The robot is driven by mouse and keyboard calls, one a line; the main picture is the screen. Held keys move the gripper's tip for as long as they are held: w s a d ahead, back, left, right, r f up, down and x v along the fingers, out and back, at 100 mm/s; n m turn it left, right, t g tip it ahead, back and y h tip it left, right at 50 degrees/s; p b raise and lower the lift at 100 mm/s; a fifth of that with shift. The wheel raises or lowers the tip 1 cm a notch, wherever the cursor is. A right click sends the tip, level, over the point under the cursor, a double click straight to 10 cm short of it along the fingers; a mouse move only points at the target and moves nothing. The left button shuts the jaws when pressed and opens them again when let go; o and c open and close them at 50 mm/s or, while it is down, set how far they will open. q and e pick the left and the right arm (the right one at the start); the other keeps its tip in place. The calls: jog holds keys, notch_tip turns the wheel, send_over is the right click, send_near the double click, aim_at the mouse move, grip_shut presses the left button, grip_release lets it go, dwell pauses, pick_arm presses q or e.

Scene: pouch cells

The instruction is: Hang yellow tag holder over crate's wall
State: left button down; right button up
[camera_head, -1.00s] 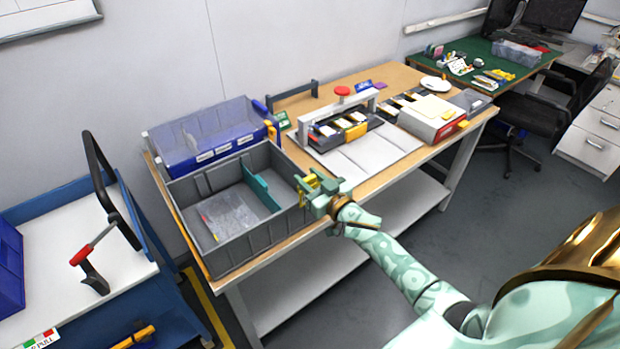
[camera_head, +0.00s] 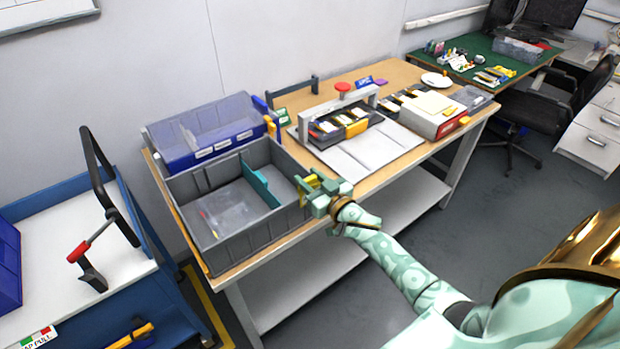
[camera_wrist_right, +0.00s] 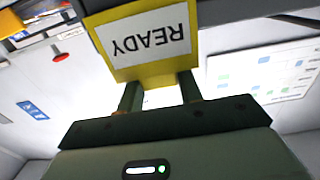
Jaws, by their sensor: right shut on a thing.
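The yellow tag holder (camera_head: 311,181) is at the top of the right wall of the grey crate (camera_head: 250,243). In the right wrist view the holder (camera_wrist_right: 122,68) fills the top middle and carries a white card reading READY, upside down. My right gripper (camera_head: 306,190) is shut on the holder just outside that wall; its two fingers (camera_wrist_right: 160,90) meet the holder's edge. I cannot tell whether the holder hooks over the rim or only touches it, as the gripper hides part of it. My left gripper is not in view.
The crate has a teal divider (camera_head: 262,187) and a clear sheet-like item inside. A blue bin (camera_head: 205,155) stands behind it. A white board with a grey frame (camera_head: 352,158) lies to the right. A blue cart (camera_head: 150,285) stands at the left.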

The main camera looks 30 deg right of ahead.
jog(key=shift+f+b, duration=0.65)
jog(key=shift+f, duration=0.35)
jog(key=o, duration=1)
jog(key=shift+o, duration=0.2)
jog(key=s+d+p, duration=0.1)
jog(key=s+p, duration=0.1)
jog(key=s, duration=1.4)
jog(key=shift+d, duration=0.15)
jog(key=shift+s, duration=0.1)
